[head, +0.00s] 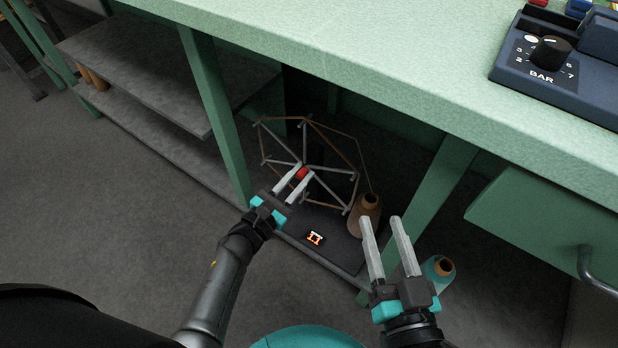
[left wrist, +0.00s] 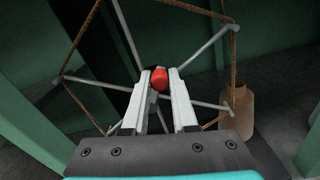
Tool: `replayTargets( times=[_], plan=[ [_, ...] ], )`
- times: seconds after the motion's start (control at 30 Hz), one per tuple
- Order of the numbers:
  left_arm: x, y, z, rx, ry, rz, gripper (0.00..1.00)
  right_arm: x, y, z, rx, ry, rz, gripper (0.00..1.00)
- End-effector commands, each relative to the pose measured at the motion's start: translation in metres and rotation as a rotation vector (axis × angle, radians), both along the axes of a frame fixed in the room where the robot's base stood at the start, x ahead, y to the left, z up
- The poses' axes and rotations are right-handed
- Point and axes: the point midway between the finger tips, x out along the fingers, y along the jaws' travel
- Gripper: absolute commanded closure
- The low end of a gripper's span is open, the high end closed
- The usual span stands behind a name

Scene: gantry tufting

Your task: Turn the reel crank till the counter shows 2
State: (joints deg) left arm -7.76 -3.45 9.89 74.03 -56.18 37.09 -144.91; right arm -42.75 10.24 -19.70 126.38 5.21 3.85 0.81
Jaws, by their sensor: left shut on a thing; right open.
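The reel (head: 351,194) is a many-sided frame of grey spokes with brown yarn around it, under the green bench. Its red crank knob (head: 302,174) sits between the fingertips of my left gripper (head: 303,177), which is shut on it. The left wrist view also shows the red knob (left wrist: 159,77) between the fingers, with the reel's spokes (left wrist: 212,105) behind. The counter (head: 316,238) is a small dark display with a glowing orange digit on the reel's base; it looks like 0, but is small and slanted. My right gripper (head: 382,220) is open and empty, right of the reel.
A drawer (head: 540,220) is at right.

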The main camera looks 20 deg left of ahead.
Motion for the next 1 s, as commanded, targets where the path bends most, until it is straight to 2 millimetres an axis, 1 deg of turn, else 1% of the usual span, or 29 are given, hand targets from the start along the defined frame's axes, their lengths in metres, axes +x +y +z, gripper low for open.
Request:
replayTargets(
  times=[0.03, 0.2, 0.4, 0.9, 0.93, 1.0],
  plan=[
    [0.0020, -0.0044, 0.0004, 0.018, -0.011, -0.005, 1.00, 0.0002, 0.0002, 0.0000, 0.001, 0.000, 0.000, 0.50],
    [0.0031, -0.0030, -0.0018, 0.095, -0.041, -0.006, 1.00, 0.0001, 0.0002, -0.0002, 0.001, 0.000, 0.000, 0.50],
    [0.0040, -0.0016, -0.0028, 0.143, -0.059, -0.006, 1.00, 0.0001, 0.0001, -0.0004, 0.000, 0.001, 0.000, 0.50],
    [0.0048, -0.0002, -0.0023, 0.158, -0.066, -0.003, 1.00, 0.0002, 0.0002, -0.0004, 0.000, 0.001, 0.000, 0.50],
    [0.0048, -0.0001, -0.0022, 0.158, -0.066, -0.003, 0.71, 0.0002, 0.0002, -0.0003, 0.000, 0.001, -0.001, 0.50],
    [0.0049, -0.0001, -0.0021, 0.158, -0.066, -0.003, 0.63, 0.0003, 0.0001, -0.0003, 0.000, 0.001, 0.000, 0.50]
  ],
)
